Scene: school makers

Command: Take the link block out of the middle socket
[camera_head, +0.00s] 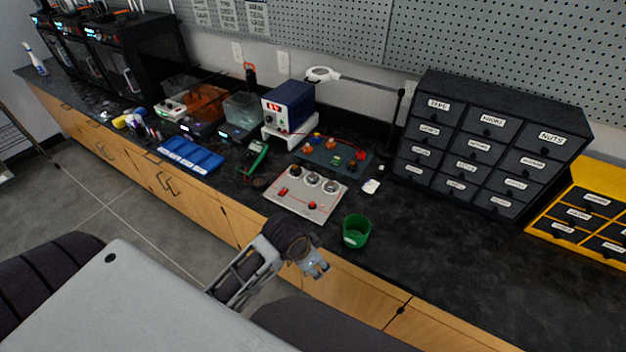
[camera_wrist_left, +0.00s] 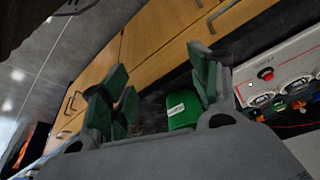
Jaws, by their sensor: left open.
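A white panel (camera_head: 326,208) with three round dials and red parts lies on the black counter. Behind it is a dark board (camera_head: 316,157) with several small coloured blocks, including a green block (camera_head: 336,160) and an orange block (camera_head: 331,144). I cannot tell which piece is the link block or which socket is the middle one. My left gripper (camera_head: 318,268) is open and empty, in front of the counter's front edge and apart from the panel and board. Its spread green-padded fingers show in the left wrist view (camera_wrist_left: 163,90). My right gripper is not in view.
A green cup (camera_head: 356,233) stands near the counter edge, close to the gripper. Behind the board are a blue power supply (camera_head: 287,104) and a lamp (camera_head: 322,74). A dark drawer cabinet (camera_head: 480,150) stands to the right. The counter in front of it is clear.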

